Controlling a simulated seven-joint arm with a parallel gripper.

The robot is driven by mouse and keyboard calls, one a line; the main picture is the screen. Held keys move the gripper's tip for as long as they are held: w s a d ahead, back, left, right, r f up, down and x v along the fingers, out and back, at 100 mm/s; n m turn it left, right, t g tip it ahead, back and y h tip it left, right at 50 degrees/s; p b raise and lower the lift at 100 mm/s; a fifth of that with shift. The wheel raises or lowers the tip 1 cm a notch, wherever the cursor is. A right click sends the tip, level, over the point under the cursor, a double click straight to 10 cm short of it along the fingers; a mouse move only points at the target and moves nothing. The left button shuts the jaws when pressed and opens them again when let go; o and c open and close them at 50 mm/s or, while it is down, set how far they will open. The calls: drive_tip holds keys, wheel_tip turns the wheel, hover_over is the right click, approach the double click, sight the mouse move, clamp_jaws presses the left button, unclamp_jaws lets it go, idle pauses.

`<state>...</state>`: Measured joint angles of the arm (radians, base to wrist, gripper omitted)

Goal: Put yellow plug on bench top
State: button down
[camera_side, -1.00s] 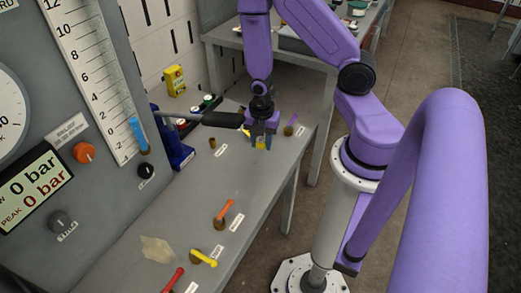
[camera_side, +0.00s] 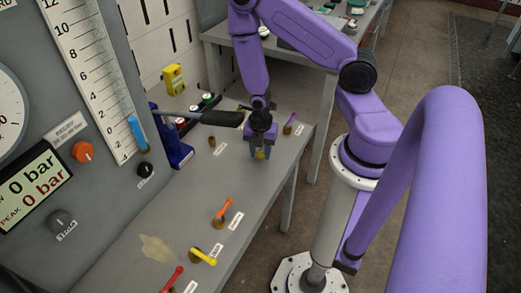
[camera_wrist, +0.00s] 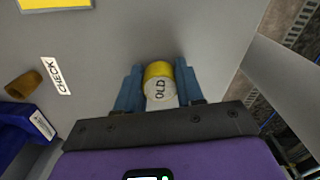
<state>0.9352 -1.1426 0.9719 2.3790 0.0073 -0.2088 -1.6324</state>
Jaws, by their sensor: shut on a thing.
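The yellow plug (camera_wrist: 158,71) is between the blue fingers of my gripper (camera_wrist: 160,90) in the wrist view. Its pale round end reads "OLD" and faces the camera. In the side view my gripper (camera_side: 261,152) points down over the grey bench top (camera_side: 185,205), with a bit of the yellow plug (camera_side: 260,155) showing between the fingertips. The plug is at or just above the bench surface; I cannot tell whether it touches.
Valves with orange (camera_side: 225,206), yellow (camera_side: 203,257), red (camera_side: 172,279) and purple (camera_side: 290,119) handles stand along the bench. A black-gripped lever (camera_side: 222,118) reaches out left of my gripper. A brown fitting (camera_wrist: 25,85) sits beside the CHECK label. The bench middle is clear.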

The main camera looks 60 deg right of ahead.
drive_tip(key=c, duration=0.7)
unclamp_jaws()
wheel_tip(320, 180, up, 12)
drive_tip(key=shift+r, duration=0.1)
idle(0.4)
drive_tip(key=s+a+r+m, duration=0.8)
drive_tip(key=s+a+r, duration=0.3)
drive_tip(key=s+r, duration=0.2)
wheel_tip(320, 180, up, 2)
drive_tip(key=shift+s+a+r, duration=0.2)
drive_tip(key=shift+s+a, duration=0.05)
drive_tip(key=shift+s, duration=0.1)
